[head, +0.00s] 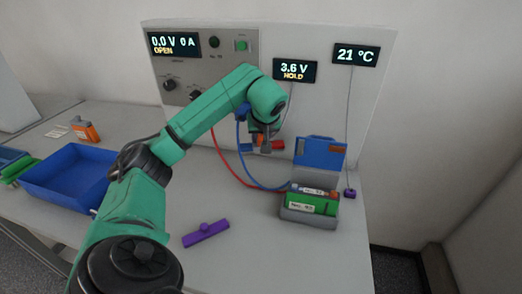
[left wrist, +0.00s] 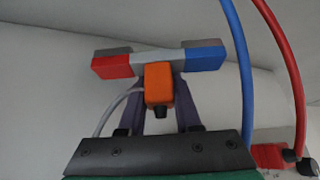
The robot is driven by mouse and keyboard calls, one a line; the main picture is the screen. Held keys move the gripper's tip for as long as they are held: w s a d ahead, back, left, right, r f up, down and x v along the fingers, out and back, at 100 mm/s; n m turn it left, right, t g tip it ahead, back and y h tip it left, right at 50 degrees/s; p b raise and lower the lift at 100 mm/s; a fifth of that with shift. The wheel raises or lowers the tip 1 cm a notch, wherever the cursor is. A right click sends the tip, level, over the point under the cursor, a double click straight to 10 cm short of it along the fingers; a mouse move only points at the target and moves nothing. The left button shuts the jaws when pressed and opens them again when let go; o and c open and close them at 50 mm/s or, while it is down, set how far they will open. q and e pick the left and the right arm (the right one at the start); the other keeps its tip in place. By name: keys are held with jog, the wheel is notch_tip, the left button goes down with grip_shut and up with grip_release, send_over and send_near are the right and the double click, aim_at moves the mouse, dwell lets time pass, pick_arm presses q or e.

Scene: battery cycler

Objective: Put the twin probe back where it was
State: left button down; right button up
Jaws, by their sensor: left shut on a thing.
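The twin probe has an orange body (left wrist: 159,84) and a grey crossbar with a red end (left wrist: 113,67) and a blue end (left wrist: 205,60). My left gripper (left wrist: 160,100) is shut on the orange body, with one finger on each side. In the head view my left gripper (head: 265,148) holds the probe in front of the panel's lower part; the probe's red end (head: 278,145) shows beside it. A thin grey cable runs from the probe. The meter display (head: 295,69) reads 3.6 V HOLD. The probe's holder cannot be made out. My right gripper is out of view.
A grey holder with a green battery (head: 312,201) and a blue part (head: 320,153) stands at right, with red and blue leads running to it. A purple bar (head: 206,234) lies at the front.

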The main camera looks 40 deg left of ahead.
pick_arm(q)
notch_tip(320, 180, down, 7)
jog(key=shift+a+r, duration=0.1)
jog(key=shift+r, duration=0.1)
jog(key=shift+w+f, duration=0.25)
jog(key=shift+f, duration=0.05)
jog(key=shift+f, duration=0.1)
jog(key=c, duration=0.6)
grip_release()
jog(key=shift+r, duration=0.25)
jog(key=v, duration=1.2)
jog(key=shift+s+a+f, duration=0.1)
jog(key=shift+f, duration=0.05)
